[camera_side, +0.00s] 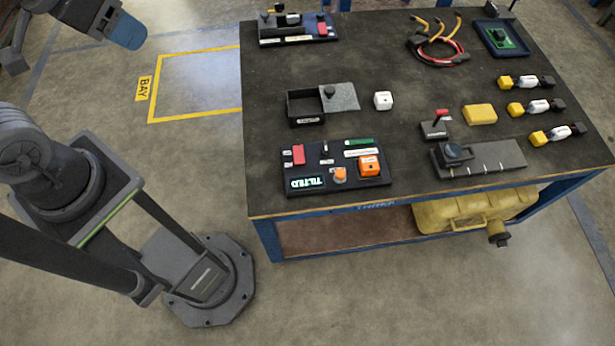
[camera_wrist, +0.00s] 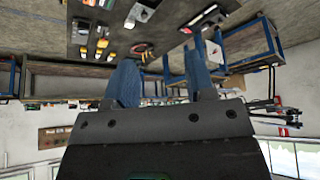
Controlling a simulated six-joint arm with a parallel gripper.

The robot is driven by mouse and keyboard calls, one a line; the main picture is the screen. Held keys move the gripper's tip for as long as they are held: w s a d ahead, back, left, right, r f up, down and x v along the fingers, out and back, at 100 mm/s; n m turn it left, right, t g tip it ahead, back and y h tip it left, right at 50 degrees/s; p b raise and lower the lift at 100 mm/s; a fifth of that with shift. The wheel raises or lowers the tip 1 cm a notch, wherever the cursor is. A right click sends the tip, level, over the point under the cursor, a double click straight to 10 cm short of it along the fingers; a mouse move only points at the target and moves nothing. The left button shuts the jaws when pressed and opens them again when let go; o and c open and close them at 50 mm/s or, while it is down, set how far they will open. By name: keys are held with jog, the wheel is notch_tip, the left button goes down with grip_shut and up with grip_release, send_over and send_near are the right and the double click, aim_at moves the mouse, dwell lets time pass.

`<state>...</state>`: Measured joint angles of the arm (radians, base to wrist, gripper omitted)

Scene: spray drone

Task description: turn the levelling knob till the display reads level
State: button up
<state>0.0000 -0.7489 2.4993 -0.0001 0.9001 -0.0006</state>
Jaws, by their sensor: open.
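A dark panel (camera_side: 335,188) lies at the front left of the workbench in the side view. Its lit display (camera_side: 305,183) appears to read TILTED. A small round orange knob (camera_side: 340,174) stands just right of the display; its label is too small to read, so I cannot confirm it is the levelling knob. My gripper (camera_side: 125,32) is at the top left of the side view, off the bench and far from the panel. In the wrist view my gripper (camera_wrist: 161,55) has its two blue fingers apart, with nothing between them.
The panel also bears an orange block (camera_side: 369,166), a red switch (camera_side: 298,154) and a small black lever (camera_side: 325,151). Behind it are an open black box (camera_side: 306,107) and a white cube (camera_side: 383,100). A grey plate with a dark knob (camera_side: 454,152) lies right.

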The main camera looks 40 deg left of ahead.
jog(key=shift+w+r, duration=0.1)
jog(key=shift+w, duration=0.2)
jog(key=shift+c, duration=0.7)
jog(key=w, duration=0.2)
jog(key=w+d+n+g, duration=0.1)
jog(key=w, duration=0.2)
jog(key=w+d+n+g+h, duration=0.1)
jog(key=w, duration=0.2)
jog(key=shift+w+d+r, duration=0.2)
jog(key=shift+c, duration=0.2)
jog(key=w+d+f+n+g, duration=0.1)
jog(key=w+d+f, duration=0.15)
jog(key=w, duration=0.25)
jog(key=w+d+f+n+g, duration=0.1)
jog(key=w+f, duration=0.2)
jog(key=w, duration=0.3)
jog(key=n+g+h, duration=0.2)
jog(key=n+g, duration=0.3)
send_over(325, 144)
jog(key=w+a, duration=0.4)
notch_tip(325, 144, down, 26)
jog(key=x, duration=1.3)
jog(key=shift+s+d, duration=0.1)
jog(key=shift+d, duration=0.25)
grip_shut()
